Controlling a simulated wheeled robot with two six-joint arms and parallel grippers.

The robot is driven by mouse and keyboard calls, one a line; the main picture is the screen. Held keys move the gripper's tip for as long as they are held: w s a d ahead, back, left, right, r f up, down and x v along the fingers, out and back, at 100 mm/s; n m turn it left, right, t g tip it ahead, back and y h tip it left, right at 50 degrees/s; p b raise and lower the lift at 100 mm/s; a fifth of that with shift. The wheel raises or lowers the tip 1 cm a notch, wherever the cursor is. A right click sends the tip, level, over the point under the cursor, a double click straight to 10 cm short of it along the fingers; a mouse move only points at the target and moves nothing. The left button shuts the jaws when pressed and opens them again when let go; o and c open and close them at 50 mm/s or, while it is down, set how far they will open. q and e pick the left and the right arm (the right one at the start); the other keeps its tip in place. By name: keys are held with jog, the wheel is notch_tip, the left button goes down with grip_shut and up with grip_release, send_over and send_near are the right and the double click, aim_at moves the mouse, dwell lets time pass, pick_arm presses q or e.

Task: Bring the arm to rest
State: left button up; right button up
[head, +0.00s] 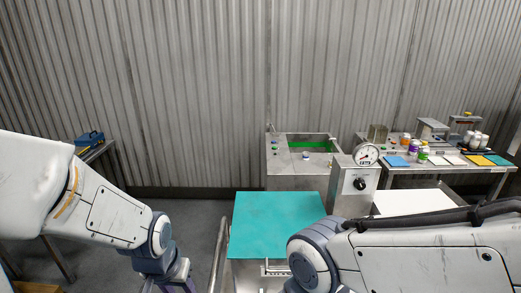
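My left arm (110,215) comes in from the left and bends down past the bottom edge. My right arm (410,255) comes in from the right and reaches to the bottom middle, in front of the teal-topped table. Neither gripper's fingertips show; both lie below the bottom edge or behind the arm links. What they hold, if anything, is hidden.
The teal tabletop (275,222) is bare. Behind it stand a grey cabinet (290,176) with a green recess, and a box with a dial gauge (366,154) and black knob. A crowded bench (440,168) is at right. A blue toolbox (90,138) sits far left.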

pick_arm(q)
jog(key=s+d+m+g+b, duration=0.2)
jog(key=s+d+m+b, duration=0.2)
jog(key=s+d, duration=0.8)
jog(key=s+m, duration=0.1)
jog(key=m, duration=0.1)
jog(key=shift+r+m+h, duration=0.35)
jog(key=shift+m+h, duration=0.05)
jog(key=shift+d, duration=0.1)
